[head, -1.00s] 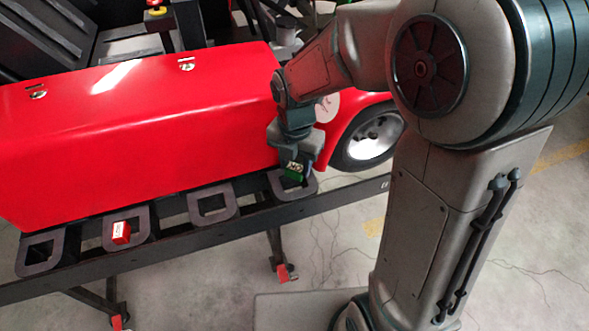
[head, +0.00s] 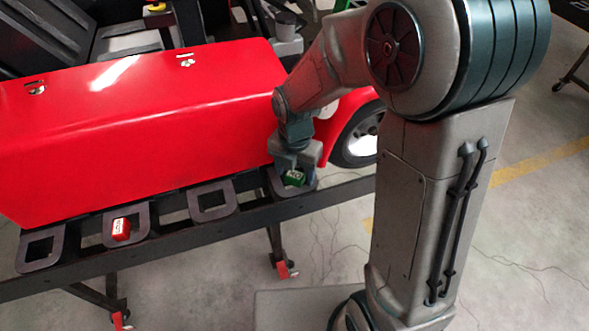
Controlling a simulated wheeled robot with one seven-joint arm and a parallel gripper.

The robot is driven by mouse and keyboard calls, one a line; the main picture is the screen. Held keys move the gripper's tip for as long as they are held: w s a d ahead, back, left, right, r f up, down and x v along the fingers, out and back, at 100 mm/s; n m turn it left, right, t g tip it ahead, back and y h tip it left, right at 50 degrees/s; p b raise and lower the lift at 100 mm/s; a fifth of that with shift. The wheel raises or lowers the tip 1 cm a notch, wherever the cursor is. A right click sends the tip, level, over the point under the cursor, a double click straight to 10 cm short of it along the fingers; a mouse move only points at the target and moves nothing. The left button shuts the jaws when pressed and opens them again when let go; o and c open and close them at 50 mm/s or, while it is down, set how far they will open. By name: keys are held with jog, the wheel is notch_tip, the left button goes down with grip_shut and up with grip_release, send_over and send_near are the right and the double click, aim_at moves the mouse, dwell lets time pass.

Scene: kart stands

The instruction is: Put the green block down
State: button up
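The green block (head: 294,177) is at the rightmost of the dark square frames on the rail. It looks about level, with its top face showing. My gripper (head: 296,172) points down from above with its fingers on either side of the block, and it looks shut on it. Part of the block is hidden by the fingers. The block is low over the rightmost frame (head: 273,186); I cannot tell whether it touches the frame.
The leftmost frame (head: 42,266) and third frame (head: 210,214) are empty. The red kart body (head: 140,140) stands close behind the rail, its wheel (head: 362,140) right of my gripper.

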aim_at(295, 175)
notch_tip(295, 175, up, 12)
jog(key=s+d+m+t, duration=0.1)
jog(key=s+d+m, duration=0.5)
jog(key=m, duration=0.9)
jog(key=s+d+r+m+t, duration=0.1)
jog(key=s+d+m, duration=0.5)
jog(key=m, duration=0.9)
jog(key=shift+s+r+t+p, duration=0.2)
jog(key=shift+r+t+p, duration=0.1)
jog(key=shift+t, duration=0.2)
